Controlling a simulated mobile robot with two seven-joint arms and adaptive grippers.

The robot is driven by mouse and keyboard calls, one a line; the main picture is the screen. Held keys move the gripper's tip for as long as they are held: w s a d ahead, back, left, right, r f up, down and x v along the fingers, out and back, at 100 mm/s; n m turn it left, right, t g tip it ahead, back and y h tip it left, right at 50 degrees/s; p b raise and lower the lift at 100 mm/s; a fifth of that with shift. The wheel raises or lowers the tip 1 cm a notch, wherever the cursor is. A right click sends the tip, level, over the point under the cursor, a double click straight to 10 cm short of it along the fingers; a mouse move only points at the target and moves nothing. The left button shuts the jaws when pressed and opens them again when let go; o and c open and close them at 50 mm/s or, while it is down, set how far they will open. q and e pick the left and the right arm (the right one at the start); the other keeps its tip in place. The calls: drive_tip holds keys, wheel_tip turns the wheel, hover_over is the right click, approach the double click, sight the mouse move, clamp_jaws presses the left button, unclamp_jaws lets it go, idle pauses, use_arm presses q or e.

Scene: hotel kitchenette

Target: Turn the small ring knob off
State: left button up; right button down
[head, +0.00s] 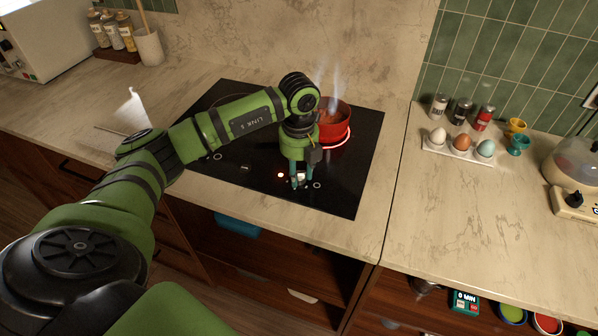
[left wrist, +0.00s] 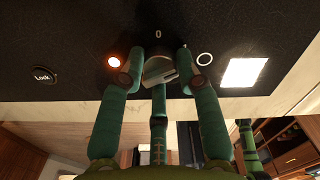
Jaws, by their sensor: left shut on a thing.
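The black cooktop (head: 235,105) carries a red pot (head: 333,130) with a glowing ring around its base and steam above it. My left gripper (head: 300,180) points down at the cooktop's front edge. In the left wrist view its fingers (left wrist: 156,75) are shut on a grey knob (left wrist: 160,68) below a "0" mark. An orange light (left wrist: 114,62) glows left of the knob and a pale ring mark (left wrist: 204,60) lies to its right. The fingers hide the knob's sides. My right gripper is not in view.
A "Lock" mark (left wrist: 42,75) is on the cooktop further left. An egg tray (head: 458,150), shakers (head: 462,112) and egg cups (head: 517,142) stand on the right counter. Bottles (head: 113,32) and a utensil crock (head: 148,47) are at the back left.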

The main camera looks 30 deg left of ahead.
sight(299, 172)
use_arm(q)
drive_tip(key=n, duration=1.2)
drive_tip(key=shift+n, duration=0.4)
idle(0.3)
drive_tip(key=o, duration=1.2)
drive_tip(key=shift+c, duration=0.2)
drive_tip(key=shift+r, duration=0.1)
wheel_tip(299, 172, up, 12)
drive_tip(key=shift+s+f, duration=0.1)
drive_tip(key=shift+f, duration=0.1)
